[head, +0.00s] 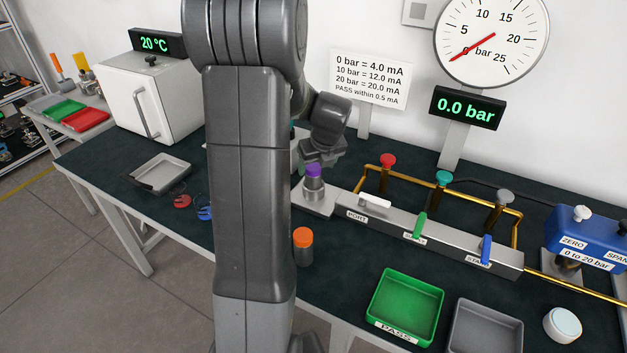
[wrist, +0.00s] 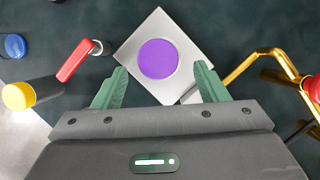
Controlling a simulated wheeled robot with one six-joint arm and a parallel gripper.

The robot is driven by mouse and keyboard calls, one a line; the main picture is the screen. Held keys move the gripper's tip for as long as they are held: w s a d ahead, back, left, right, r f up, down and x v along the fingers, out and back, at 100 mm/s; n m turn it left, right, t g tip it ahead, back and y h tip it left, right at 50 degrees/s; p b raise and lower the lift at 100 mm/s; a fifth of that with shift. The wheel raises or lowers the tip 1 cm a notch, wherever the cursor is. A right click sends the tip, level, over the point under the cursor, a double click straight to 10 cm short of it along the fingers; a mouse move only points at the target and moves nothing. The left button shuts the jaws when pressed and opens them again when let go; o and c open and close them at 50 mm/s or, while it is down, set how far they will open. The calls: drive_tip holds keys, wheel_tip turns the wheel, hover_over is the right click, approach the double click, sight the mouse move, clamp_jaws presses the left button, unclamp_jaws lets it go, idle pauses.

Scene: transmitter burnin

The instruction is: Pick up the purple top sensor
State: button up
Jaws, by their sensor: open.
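The purple top sensor (head: 314,178) stands upright on a square light grey plate (head: 318,203) at the left end of the manifold block. In the wrist view the round purple top (wrist: 158,59) shows from above, near the middle of the plate (wrist: 138,38). My gripper (head: 320,155) is above and behind the sensor in the head view. In the wrist view its green fingers (wrist: 160,85) are open, one to each side and a little short of the purple top. Nothing is between the fingertips.
An orange-capped cylinder (head: 303,245) stands in front of the plate. The manifold (head: 435,238) with white, green and blue levers runs right. A brass pipe (wrist: 240,68) is right of my fingers, a red lever (wrist: 75,60) left. A green PASS tray (head: 405,305) is at the front.

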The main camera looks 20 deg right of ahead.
sight(315, 168)
drive_tip(key=shift+x, duration=2.6)
drive_tip(key=shift+w+r, duration=0.1)
drive_tip(key=c, duration=1.4)
